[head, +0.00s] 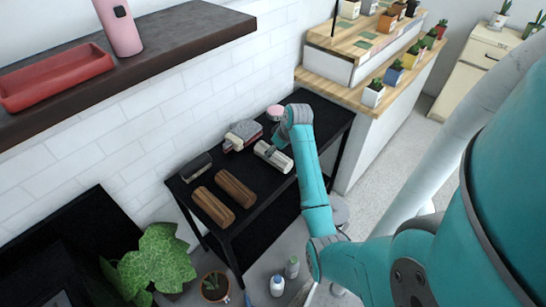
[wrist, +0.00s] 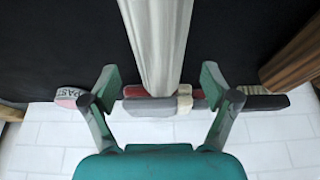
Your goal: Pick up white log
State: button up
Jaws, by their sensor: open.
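The white log (head: 273,157) lies on the black table (head: 265,205), with two brown logs to its left. My gripper (head: 277,142) is at the wall-side end of the white log, partly hidden by its own wrist. In the wrist view, the white fluted log (wrist: 160,42) runs down from the top edge between the two spread fingers of my gripper (wrist: 162,88). A gap shows on each side of the log, and neither finger appears to touch it. The exact height of the fingers over the log is hard to tell.
Brown logs (head: 212,207) (head: 236,188) lie near the table's front left; one also shows in the wrist view (wrist: 296,55). A grey-and-red pile (head: 241,135), a dark block (head: 195,167) and a pink round item (head: 275,112) sit along the white brick wall (head: 160,115).

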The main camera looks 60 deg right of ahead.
aim_at(275, 153)
jog(key=shift+x, duration=2.35)
jog(key=shift+s, duration=0.2)
jog(key=c, duration=1.5)
